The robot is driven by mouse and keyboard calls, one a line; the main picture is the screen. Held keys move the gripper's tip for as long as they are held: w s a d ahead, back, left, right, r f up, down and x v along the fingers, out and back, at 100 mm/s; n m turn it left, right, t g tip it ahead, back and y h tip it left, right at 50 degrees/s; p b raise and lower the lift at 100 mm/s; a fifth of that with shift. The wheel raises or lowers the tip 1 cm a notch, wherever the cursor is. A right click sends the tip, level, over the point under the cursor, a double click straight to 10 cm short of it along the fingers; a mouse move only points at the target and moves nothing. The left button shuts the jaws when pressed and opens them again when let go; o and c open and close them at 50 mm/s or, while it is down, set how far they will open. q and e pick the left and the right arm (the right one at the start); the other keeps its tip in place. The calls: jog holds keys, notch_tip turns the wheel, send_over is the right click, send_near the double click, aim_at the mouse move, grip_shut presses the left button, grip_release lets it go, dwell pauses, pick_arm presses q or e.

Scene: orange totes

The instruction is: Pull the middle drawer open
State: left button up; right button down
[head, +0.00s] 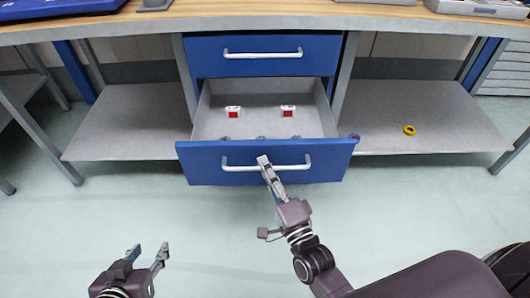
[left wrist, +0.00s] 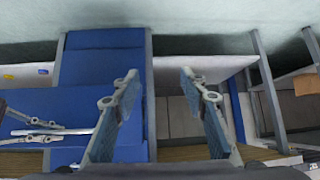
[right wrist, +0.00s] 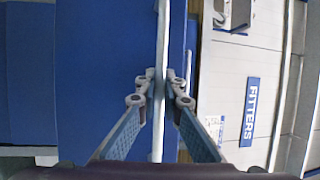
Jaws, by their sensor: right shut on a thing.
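The blue middle drawer (head: 215,165) is pulled well out below the shut top drawer (head: 215,66), with its grey inside showing. Its pale bar handle (head: 240,166) runs across the front. My right gripper (head: 266,164) is shut on this handle near its middle. In the right wrist view the fingers of my right gripper (right wrist: 160,85) close on both sides of the handle (right wrist: 161,50). My left gripper (head: 151,254) is open and empty, low above the floor, apart from the drawer. Its spread fingers also show in the left wrist view (left wrist: 160,85).
Two red-and-white items (head: 233,112) and several small grey parts (head: 260,138) lie in the drawer. Grey shelves (head: 120,125) flank the cabinet; the right one holds a yellow ring (head: 409,130). The wooden worktop (head: 250,8) is above. The floor (head: 100,215) in front is clear.

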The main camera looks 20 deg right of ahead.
pick_arm(q)
jog(key=s+a+f+g, duration=0.2)
jog(key=s+f+g, duration=0.1)
jog(key=s, duration=0.3)
jog(key=shift+f+y+p, duration=0.35)
jog(key=shift+y+p, duration=0.05)
jog(key=shift+p, duration=0.05)
pick_arm(e)
jog(key=s, duration=0.2)
jog(key=shift+s+a+f, duration=0.1)
jog(key=shift+s+a, duration=0.25)
jog(key=shift+s, duration=0.05)
pick_arm(q)
jog(key=shift+s, duration=0.1)
pick_arm(e)
jog(key=c, duration=2.3)
grip_release()
jog(key=shift+s, duration=0.1)
jog(key=v, duration=1.1)
jog(key=shift+s, duration=0.35)
jog(key=shift+w, duration=0.1)
